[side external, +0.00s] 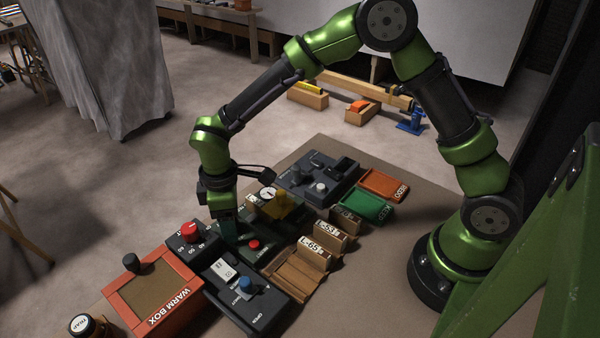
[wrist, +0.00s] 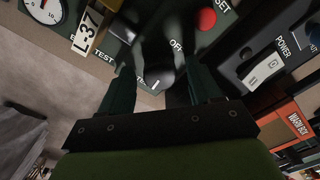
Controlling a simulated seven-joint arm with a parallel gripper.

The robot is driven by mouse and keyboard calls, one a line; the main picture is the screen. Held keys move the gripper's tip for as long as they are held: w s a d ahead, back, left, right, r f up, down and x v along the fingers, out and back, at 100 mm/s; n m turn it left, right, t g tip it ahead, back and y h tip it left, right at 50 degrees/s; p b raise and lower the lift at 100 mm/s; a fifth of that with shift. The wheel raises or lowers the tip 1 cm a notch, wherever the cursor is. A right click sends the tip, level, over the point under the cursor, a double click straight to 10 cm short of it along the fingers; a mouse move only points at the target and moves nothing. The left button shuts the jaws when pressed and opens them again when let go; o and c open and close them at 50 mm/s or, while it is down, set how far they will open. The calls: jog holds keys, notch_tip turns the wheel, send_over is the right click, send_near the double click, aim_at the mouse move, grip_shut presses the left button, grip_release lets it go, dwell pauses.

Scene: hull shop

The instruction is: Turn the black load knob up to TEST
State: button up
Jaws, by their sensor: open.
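The black load knob (wrist: 157,62) shows in the wrist view on a dark green panel (wrist: 225,42). The word OFF is at its right and TEST lettering at its left and below. My gripper (wrist: 158,88) is open, with one finger on each side of the knob. I cannot tell whether the fingers touch it. In the side view my gripper (side external: 228,240) points down at the panel and hides the knob. The knob's exact setting is too blurred to read.
On the same panel are a red RESET button (side external: 254,244), a gauge (side external: 267,194) and an L-37 tag (wrist: 86,33). Nearby stand a black POWER box with a blue knob (side external: 246,284), a red-knobbed box (side external: 190,230) and the orange WARM BOX (side external: 190,308).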

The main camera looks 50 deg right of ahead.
jog(key=c, duration=1)
jog(key=shift+m, duration=0.5)
jog(key=shift+c, duration=0.2)
jog(key=o, duration=1)
jog(key=shift+o, duration=0.2)
jog(key=shift+r, duration=0.1)
notch_tip(320, 180, up, 17)
